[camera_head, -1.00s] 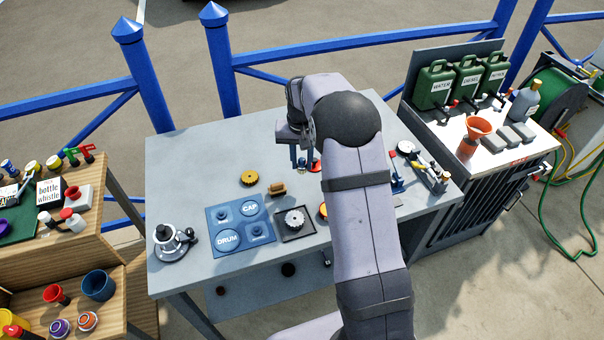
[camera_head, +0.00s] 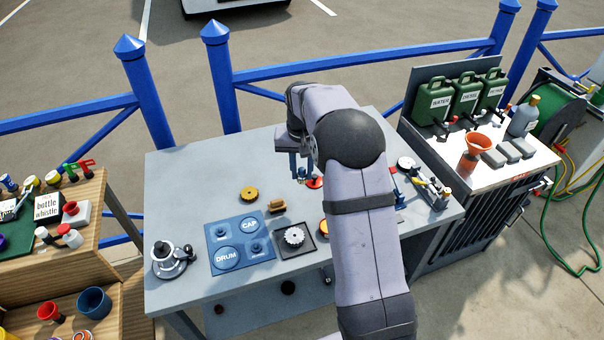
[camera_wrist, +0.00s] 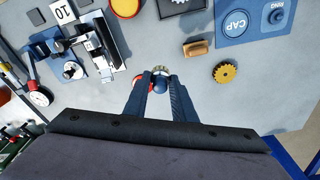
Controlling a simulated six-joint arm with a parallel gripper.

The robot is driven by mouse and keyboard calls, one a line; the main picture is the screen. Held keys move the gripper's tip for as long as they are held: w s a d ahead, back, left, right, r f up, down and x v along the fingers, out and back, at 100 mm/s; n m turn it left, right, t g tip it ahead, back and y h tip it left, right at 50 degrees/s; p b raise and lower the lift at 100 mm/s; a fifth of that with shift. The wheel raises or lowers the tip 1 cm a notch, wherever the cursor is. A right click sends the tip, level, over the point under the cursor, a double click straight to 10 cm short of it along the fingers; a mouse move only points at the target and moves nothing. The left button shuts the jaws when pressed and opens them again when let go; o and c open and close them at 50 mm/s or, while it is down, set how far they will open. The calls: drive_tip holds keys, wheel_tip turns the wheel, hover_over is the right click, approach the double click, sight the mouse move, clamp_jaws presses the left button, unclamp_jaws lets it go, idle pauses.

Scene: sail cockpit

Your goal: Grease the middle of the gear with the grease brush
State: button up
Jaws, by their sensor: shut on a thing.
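A grey toothed gear (camera_head: 294,236) lies on a dark square tray (camera_head: 309,248) on the grey table. A yellow-orange gear (camera_head: 248,194) lies apart behind the blue board, and also in the wrist view (camera_wrist: 225,72). My gripper (camera_head: 299,175) is low over the back of the table, shut on a small dark-blue, round-ended thing (camera_wrist: 160,86). The fingers hide most of it, so I cannot tell for sure that it is the grease brush. A red round thing (camera_head: 315,183) is close beside the fingertips.
A blue board (camera_head: 213,238) marked CAP and DRUM is left of the tray. A tan block (camera_head: 277,205) lies between tray and gripper. A metal device (camera_head: 170,262) stands at front left. Tools (camera_head: 430,190) stand at the right. My arm hides part of the table.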

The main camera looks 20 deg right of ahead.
drive_tip(key=shift+r, duration=0.1)
drive_tip(key=s+d+r+m+p, duration=0.1)
drive_tip(key=s+d+r+p, duration=0.3)
drive_tip(key=d+r+p, duration=0.15)
drive_tip(key=s+a+f+n+p, duration=0.1)
drive_tip(key=s+f+p, duration=0.2)
drive_tip(key=s+f, duration=0.3)
drive_tip(key=shift+s+a+f, duration=0.25)
drive_tip(key=shift+s+f, duration=0.1)
drive_tip(key=shift+s, duration=0.65)
drive_tip(key=shift+f, duration=0.15)
drive_tip(key=shift+f+b, duration=2.55)
drive_tip(key=shift+f, duration=0.3)
